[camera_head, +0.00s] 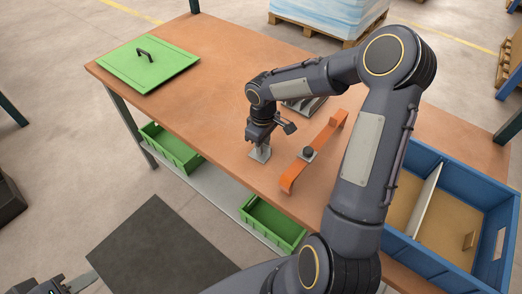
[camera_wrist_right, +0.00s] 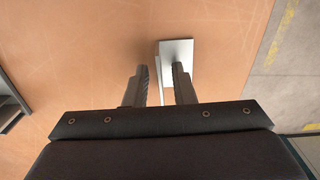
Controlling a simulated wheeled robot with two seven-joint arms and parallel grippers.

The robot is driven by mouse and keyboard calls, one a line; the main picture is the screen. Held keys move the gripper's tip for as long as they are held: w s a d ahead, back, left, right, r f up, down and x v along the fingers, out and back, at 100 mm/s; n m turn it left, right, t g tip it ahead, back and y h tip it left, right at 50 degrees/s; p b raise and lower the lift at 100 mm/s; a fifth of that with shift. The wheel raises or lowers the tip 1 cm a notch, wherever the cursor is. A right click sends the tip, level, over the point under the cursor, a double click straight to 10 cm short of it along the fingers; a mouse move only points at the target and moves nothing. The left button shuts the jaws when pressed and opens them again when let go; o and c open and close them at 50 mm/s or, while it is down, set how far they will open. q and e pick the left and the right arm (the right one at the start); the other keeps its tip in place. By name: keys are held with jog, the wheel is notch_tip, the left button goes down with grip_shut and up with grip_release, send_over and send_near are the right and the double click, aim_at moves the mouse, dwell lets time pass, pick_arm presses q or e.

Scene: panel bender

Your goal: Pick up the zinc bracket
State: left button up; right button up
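The zinc bracket (camera_head: 260,155) is a small grey metal piece on the orange-brown table, near its front edge. In the right wrist view its flat plate (camera_wrist_right: 178,49) lies beyond the fingers, partly behind the right-hand one, and a thin upright edge runs between them. My right gripper (camera_head: 262,141) is right at the bracket, pointing down. Its fingers (camera_wrist_right: 161,86) are apart, one on each side of the thin edge, with visible gaps. My left gripper (camera_head: 76,284) is at the bottom left, away from the table and partly cut off; its opening is unclear.
An orange strap with a black knob (camera_head: 309,153) lies right of the bracket. A dark ribbed metal item (camera_head: 306,106) sits behind my right arm. A green lid (camera_head: 148,66) is at the far left. A blue crate (camera_head: 488,240) with a divider stands at right. Green bins (camera_head: 272,224) sit below.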

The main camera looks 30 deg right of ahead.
grip_shut()
jog(key=shift+r, duration=0.1)
